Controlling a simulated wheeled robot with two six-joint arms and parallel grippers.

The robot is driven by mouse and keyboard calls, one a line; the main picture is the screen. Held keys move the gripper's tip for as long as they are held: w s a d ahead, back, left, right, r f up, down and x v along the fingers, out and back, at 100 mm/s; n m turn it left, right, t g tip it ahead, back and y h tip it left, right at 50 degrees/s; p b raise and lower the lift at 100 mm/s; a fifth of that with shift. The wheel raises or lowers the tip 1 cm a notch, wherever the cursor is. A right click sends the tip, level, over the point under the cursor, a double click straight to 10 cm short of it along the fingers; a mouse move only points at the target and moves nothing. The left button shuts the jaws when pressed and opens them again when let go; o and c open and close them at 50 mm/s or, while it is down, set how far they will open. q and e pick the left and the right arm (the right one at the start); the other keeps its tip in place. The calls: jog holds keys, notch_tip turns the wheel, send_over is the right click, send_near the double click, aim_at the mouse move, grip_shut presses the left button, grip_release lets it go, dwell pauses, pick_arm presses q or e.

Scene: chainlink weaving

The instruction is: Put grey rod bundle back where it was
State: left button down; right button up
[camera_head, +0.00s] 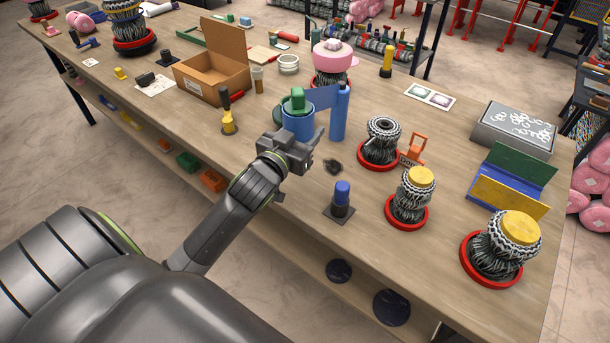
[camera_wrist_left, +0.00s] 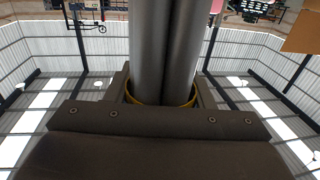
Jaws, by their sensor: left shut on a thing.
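My left gripper (camera_head: 314,151) is over the workbench, at the near side of a blue cylinder. In the left wrist view, the grey rod bundle (camera_wrist_left: 165,45) fills the middle as smooth, parallel grey rods. A yellow ring (camera_wrist_left: 183,101) surrounds its near end, between the dark gripper parts. The gripper is shut on the bundle. In the head view I cannot make out the bundle; the gripper and wrist seem to hide it. My right gripper is in neither view.
The blue cylinder (camera_head: 297,124) with a green top and a tall blue cylinder (camera_head: 339,112) stand close beyond the gripper. A blue-topped post (camera_head: 342,196) stands in front, right. Woven chainlink pieces on red bases, such as one (camera_head: 379,150), stand farther right. An open cardboard box (camera_head: 207,85) is behind left.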

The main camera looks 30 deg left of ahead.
aim_at(303, 141)
pick_arm(q)
notch_tip(303, 141, down, 3)
jog(key=shift+w+a, duration=0.15)
jog(key=shift+f, duration=2.15)
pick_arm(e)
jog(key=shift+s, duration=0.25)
pick_arm(q)
jog(key=c, duration=1.1)
grip_release()
jog(key=shift+f, duration=0.25)
jog(key=o, duration=0.4)
jog(key=shift+r, duration=0.1)
jog(key=shift+o, duration=0.2)
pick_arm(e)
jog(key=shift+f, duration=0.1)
